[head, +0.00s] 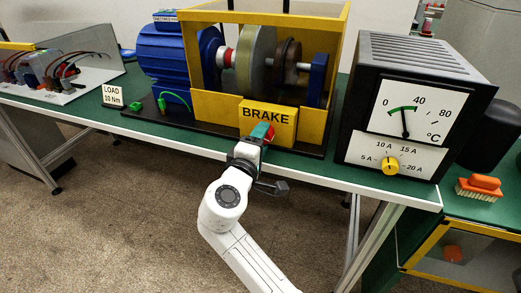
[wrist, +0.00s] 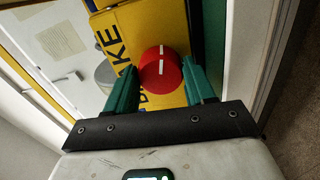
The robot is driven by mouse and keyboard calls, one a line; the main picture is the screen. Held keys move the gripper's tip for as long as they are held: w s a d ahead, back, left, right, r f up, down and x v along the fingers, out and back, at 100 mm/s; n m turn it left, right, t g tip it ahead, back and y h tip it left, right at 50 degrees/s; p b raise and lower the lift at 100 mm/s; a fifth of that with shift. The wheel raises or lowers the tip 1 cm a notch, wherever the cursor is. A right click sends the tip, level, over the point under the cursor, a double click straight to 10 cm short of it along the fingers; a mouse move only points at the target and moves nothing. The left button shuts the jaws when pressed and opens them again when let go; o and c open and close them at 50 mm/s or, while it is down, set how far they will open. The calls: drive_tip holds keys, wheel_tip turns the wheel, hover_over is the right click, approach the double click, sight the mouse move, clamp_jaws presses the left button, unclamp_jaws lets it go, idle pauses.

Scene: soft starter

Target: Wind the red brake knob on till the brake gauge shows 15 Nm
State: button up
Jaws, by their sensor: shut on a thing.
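The red brake knob (wrist: 159,72) sits on the yellow BRAKE box (wrist: 126,18), with a white line on its face running nearly upright in the wrist view. My gripper (wrist: 151,76) is shut on the knob, one green finger on each side. In the head view my gripper (head: 262,133) reaches the front of the yellow BRAKE box (head: 262,114) at the bench edge, and its fingers hide most of the knob. I cannot make out a brake gauge with a Nm reading in either view.
A black meter box (head: 430,65) with a °C dial and a yellow current knob (head: 390,166) stands to the right. A yellow frame (head: 338,85) encloses the discs. An orange brush (head: 480,187) lies far right.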

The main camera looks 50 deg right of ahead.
drive_tip(key=m+b, duration=0.4)
drive_tip(key=m, duration=0.1)
drive_tip(key=shift+f+b, duration=0.25)
drive_tip(key=shift+b, duration=0.15)
idle(0.3)
drive_tip(key=o, duration=1.1)
drive_tip(key=shift+r, duration=0.1)
drive_tip(key=shift+c, duration=0.2)
drive_tip(key=v, duration=1)
drive_tip(key=shift+a, duration=0.4)
drive_tip(key=shift+s, duration=0.15)
